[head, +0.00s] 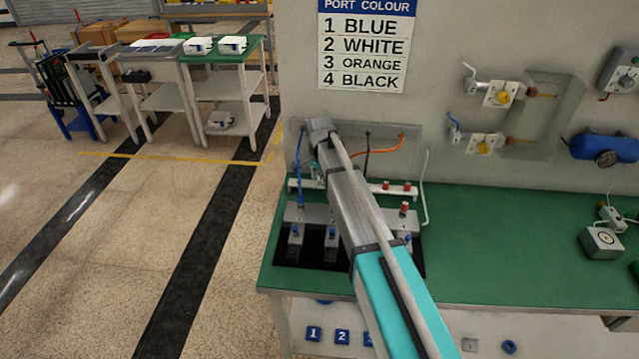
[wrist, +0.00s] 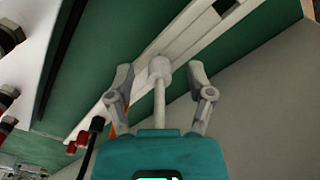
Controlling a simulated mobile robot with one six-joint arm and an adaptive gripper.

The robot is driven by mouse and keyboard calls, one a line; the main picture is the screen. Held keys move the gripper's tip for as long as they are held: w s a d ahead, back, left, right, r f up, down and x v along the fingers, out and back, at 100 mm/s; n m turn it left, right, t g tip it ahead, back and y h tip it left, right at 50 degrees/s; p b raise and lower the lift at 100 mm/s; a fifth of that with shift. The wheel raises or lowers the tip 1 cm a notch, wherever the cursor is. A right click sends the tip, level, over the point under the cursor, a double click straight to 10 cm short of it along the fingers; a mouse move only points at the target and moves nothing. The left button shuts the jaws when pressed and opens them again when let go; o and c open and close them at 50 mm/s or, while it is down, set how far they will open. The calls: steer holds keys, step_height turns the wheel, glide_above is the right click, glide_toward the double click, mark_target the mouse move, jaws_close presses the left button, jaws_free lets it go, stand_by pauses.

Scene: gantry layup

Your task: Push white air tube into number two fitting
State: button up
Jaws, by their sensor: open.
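In the wrist view, a thin white tube (wrist: 160,106) stands between my fingers and meets a wider pale round piece (wrist: 160,68) over a white bar (wrist: 137,80). I cannot tell whether the tube is seated in a fitting there. My gripper (wrist: 161,78) is open, with one finger on each side of the tube and gaps between. In the head view my arm hides most of the gripper. The white bar (head: 359,185) with red-collared fittings (head: 385,186) runs above the green bench. The number two fitting cannot be made out behind my arm.
A blue tube (head: 302,165), black tube (head: 367,150) and orange tube (head: 387,145) hang from the wall panel. A port colour sign (head: 362,45) reads 2 WHITE. Another pale tube (head: 427,185) hangs at the bar's right.

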stand_by(0.4)
jaws_close()
steer(key=shift+r, duration=0.25)
step_height(320, 180, up, 2)
steer(key=p, duration=0.2)
steer(key=shift+r+p, duration=0.15)
steer(key=shift+p, duration=0.2)
steer(key=s+d+r+p, duration=0.6)
steer(key=s+r+p, duration=0.4)
steer(key=s, duration=0.2)
steer(key=shift+s+d+r, duration=0.15)
steer(key=shift+s+d, duration=0.05)
steer(key=shift+d, duration=0.15)
stand_by(0.3)
